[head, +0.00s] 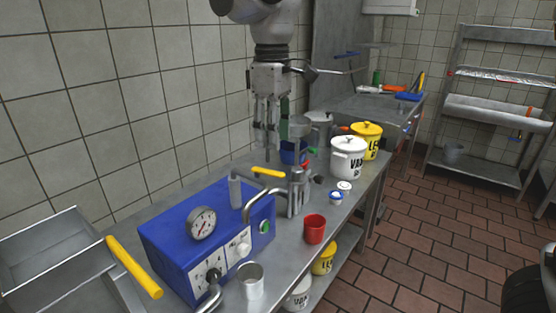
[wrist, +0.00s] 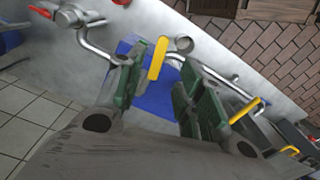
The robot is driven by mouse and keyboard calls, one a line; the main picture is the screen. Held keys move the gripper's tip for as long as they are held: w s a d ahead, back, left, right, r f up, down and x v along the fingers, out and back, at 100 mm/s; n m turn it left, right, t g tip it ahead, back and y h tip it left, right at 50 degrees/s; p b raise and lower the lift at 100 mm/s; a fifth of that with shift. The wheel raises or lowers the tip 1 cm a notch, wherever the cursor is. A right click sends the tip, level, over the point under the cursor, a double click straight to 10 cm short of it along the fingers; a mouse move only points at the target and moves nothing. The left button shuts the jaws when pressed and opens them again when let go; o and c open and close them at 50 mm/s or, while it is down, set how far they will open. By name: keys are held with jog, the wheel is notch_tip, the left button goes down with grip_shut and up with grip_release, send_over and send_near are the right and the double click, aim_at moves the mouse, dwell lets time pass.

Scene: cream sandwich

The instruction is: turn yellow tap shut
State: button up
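A yellow tap handle (head: 268,172) lies roughly level above a curved metal spout (head: 262,196), beside the blue machine (head: 222,222) on the counter. My gripper (head: 267,148) hangs fingers down above and behind the handle, apart from it in the head view. In the wrist view the green-padded fingers (wrist: 158,98) are spread with nothing held. A yellow handle (wrist: 158,58) shows beyond the gap between them, over something blue (wrist: 155,100). More yellow handles lie at the right there. I cannot tell for sure which one is the tap's.
A red cup (head: 314,229) and a metal cup (head: 251,281) stand near the counter's front edge. White (head: 348,158) and yellow (head: 367,141) lidded pots stand farther back. A thick yellow bar (head: 135,268) is at the left. The tiled wall (head: 130,100) runs close behind the counter.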

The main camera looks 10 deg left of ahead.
aim_at(273, 172)
notch_tip(273, 172, down, 8)
jog(key=shift+r, duration=0.2)
grip_shut()
